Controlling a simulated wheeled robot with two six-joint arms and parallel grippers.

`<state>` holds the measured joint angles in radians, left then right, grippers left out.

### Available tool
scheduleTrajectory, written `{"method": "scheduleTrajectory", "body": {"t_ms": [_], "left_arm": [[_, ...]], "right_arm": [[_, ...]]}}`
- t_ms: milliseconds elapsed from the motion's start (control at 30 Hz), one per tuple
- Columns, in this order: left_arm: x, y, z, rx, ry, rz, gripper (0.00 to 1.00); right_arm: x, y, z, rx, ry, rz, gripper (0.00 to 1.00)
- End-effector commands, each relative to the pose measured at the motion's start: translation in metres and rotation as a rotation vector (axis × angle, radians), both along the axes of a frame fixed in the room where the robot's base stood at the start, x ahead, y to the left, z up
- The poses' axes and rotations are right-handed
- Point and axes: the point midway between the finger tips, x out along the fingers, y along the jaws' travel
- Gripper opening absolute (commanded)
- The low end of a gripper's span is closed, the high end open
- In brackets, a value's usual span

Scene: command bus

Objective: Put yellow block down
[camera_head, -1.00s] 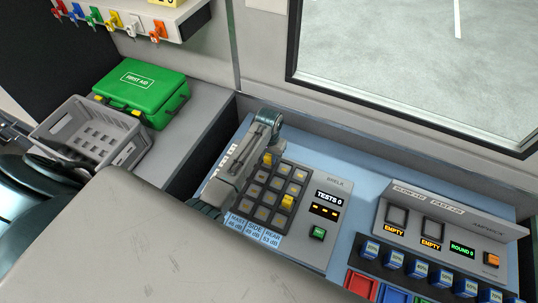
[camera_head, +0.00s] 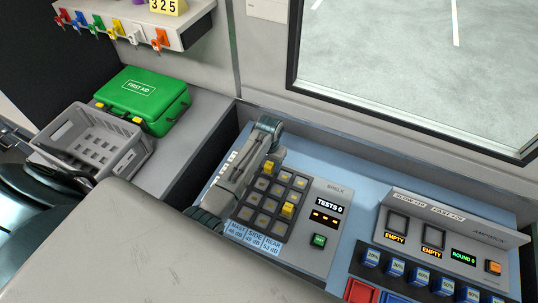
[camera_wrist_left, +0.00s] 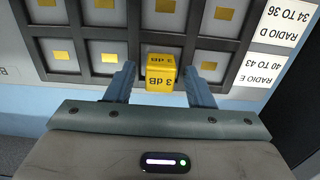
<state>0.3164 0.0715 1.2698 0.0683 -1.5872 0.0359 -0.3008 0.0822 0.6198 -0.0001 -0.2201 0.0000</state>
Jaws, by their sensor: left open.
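A yellow block (camera_head: 269,167) marked 3 dB stands in a cell at the far edge of the dark grid panel (camera_head: 246,214). In the left wrist view the yellow block (camera_wrist_left: 160,74) sits between the two fingers of my left gripper (camera_wrist_left: 160,82). The fingers are open, with a visible gap on each side of the block. In the head view my left arm covers part of the grid, and the fingers are mostly hidden. A second yellow block (camera_head: 288,209) stands in the grid nearer the right side. My right gripper is not in view.
A console with a TESTS 0 display (camera_head: 328,209) adjoins the grid. A rack of blue blocks (camera_head: 420,276) stands at the lower right. A grey crate (camera_head: 92,148) and a green first aid case (camera_head: 143,98) stand at the left. Keys hang above them.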

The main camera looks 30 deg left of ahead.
Motion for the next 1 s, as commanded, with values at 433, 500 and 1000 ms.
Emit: {"method": "scheduleTrajectory", "body": {"t_ms": [433,500,1000], "left_arm": [[0.001,0.0,0.084,0.0,-0.005,-0.001,0.48],[0.001,0.0,0.095,0.0,-0.005,-0.001,0.48],[0.0,0.0,0.113,0.0,0.0,0.0,0.48]], "right_arm": [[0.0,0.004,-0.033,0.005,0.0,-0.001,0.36],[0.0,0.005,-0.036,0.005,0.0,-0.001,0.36],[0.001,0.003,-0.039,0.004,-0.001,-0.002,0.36]]}}
